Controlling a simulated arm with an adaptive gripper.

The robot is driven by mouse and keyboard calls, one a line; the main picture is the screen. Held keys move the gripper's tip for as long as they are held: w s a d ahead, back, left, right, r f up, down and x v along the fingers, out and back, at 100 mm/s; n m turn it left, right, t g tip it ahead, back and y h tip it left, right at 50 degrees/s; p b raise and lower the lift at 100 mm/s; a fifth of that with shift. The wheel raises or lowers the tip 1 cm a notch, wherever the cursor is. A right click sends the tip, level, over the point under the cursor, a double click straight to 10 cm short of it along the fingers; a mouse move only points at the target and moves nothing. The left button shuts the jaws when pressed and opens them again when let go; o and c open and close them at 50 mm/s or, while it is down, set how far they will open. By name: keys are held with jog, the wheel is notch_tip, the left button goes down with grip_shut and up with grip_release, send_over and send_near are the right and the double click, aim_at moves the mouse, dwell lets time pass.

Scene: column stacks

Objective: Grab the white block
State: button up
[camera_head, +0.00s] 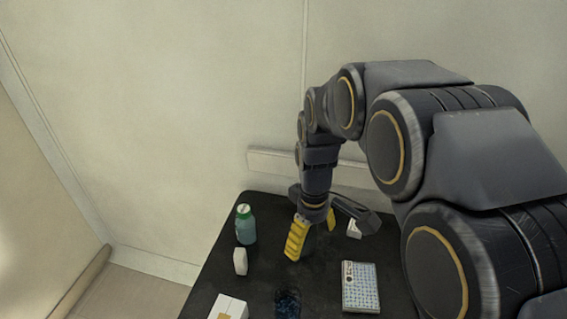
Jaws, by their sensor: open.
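Three white things could be the white block, and I cannot tell which one is meant. A small white upright block (240,262) stands near the left edge of the black table (262,275). A larger white box (229,307) is at the front left, cut by the frame's bottom edge. A small white piece (354,228) with a dark mark lies right of my gripper, near the arm. My gripper (312,242) has yellow fingers, points down over the table and is open. It is right of the upright block and left of the small white piece, apart from both.
A green bottle with a white cap (246,225) stands at the back left, behind the upright block. A phone-like patterned slab (361,287) lies at the front right. A dark blue patterned thing (287,304) is at the front middle. A wall rises behind the table.

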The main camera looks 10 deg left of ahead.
jog(key=w+a+f+n, duration=0.3)
jog(key=a+f+n, duration=0.1)
jog(key=a+f, duration=0.25)
jog(key=n, duration=0.4)
send_over(241, 261)
jog(key=w+a, duration=0.1)
jog(key=shift+t, duration=0.3)
notch_tip(241, 261, down, 8)
jog(key=shift+a+r, duration=0.1)
jog(key=shift+a+f, duration=0.1)
jog(key=shift+f, duration=0.25)
jog(key=f, duration=0.7)
jog(key=shift+w+d+f, duration=0.1)
jog(key=shift+w+d, duration=0.15)
jog(key=c, duration=1.1)
